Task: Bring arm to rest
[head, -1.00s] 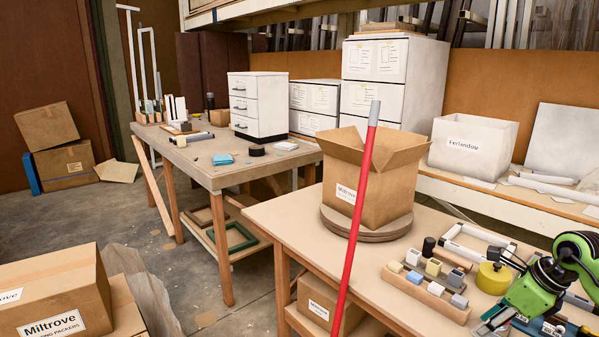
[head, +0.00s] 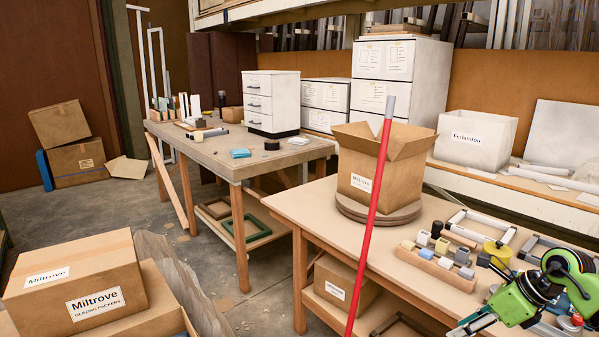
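My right arm, green and black, comes in at the lower right corner. Its gripper (head: 474,324) is partly cut off by the bottom edge of the picture, near the front of the right-hand workbench (head: 300,205). I cannot make out whether its fingers are apart, and I see nothing held in it. My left arm and gripper are out of view. A thin red pole (head: 374,200) with a grey tip stands tilted in the foreground, in front of an open cardboard box (head: 400,180) on a round board.
A wooden block holder (head: 440,268), a yellow round object (head: 496,252) and grey frames lie on the workbench near my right arm. Another bench (head: 215,160) stands at the back left. Stacked Miltrove boxes (head: 80,300) fill the lower left. Floor between is mostly clear.

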